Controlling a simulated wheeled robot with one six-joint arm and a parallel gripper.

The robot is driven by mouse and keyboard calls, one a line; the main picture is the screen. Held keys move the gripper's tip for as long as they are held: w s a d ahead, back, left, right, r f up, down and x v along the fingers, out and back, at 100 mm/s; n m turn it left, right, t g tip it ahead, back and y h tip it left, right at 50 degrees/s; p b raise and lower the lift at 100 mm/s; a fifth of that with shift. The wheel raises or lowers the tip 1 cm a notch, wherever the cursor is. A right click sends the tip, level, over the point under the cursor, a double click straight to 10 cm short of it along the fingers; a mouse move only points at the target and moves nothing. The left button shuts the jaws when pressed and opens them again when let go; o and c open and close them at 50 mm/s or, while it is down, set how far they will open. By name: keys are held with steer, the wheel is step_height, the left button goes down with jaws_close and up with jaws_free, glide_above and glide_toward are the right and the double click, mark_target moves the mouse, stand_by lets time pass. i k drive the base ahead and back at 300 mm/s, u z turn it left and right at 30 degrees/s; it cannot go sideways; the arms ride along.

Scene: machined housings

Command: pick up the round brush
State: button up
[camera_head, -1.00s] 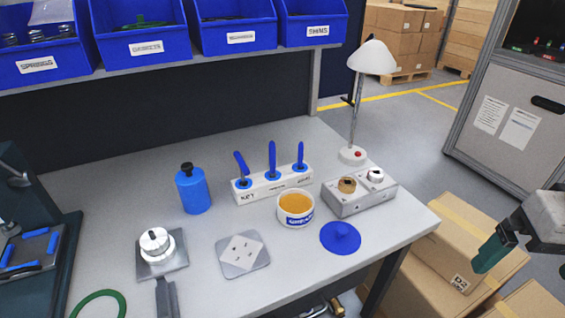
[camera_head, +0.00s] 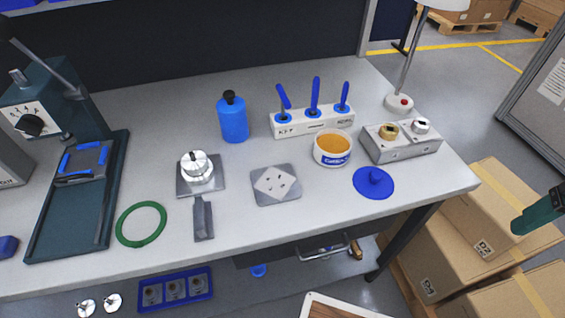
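I cannot make out a round brush for certain. A white holder block (camera_head: 312,126) at the back right of the bench has three upright tools with blue handles: left (camera_head: 283,97), middle (camera_head: 315,96) and right (camera_head: 344,95). Their lower ends are hidden in the block, and its labels are too small to read. My gripper (camera_head: 536,214) is cut off by the right edge, above the cardboard boxes and well clear of the bench. Only a dark green finger part shows, so its opening is hidden.
A tub of amber paste (camera_head: 333,148), blue lid (camera_head: 374,183), grey two-knob block (camera_head: 400,149) and lamp (camera_head: 400,101) stand around the holder. Left are a blue bottle (camera_head: 233,119), green ring (camera_head: 141,224) and press (camera_head: 75,190). Cardboard boxes (camera_head: 470,235) stand right of the bench.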

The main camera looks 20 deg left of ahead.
mark_target(315, 84)
steer(key=z, duration=0.2)
steer(key=k, duration=0.4)
steer(key=z, duration=0.15)
steer(key=i, duration=0.9)
steer(key=u, duration=1.15)
steer(key=i, duration=0.25)
steer(key=u, duration=0.35)
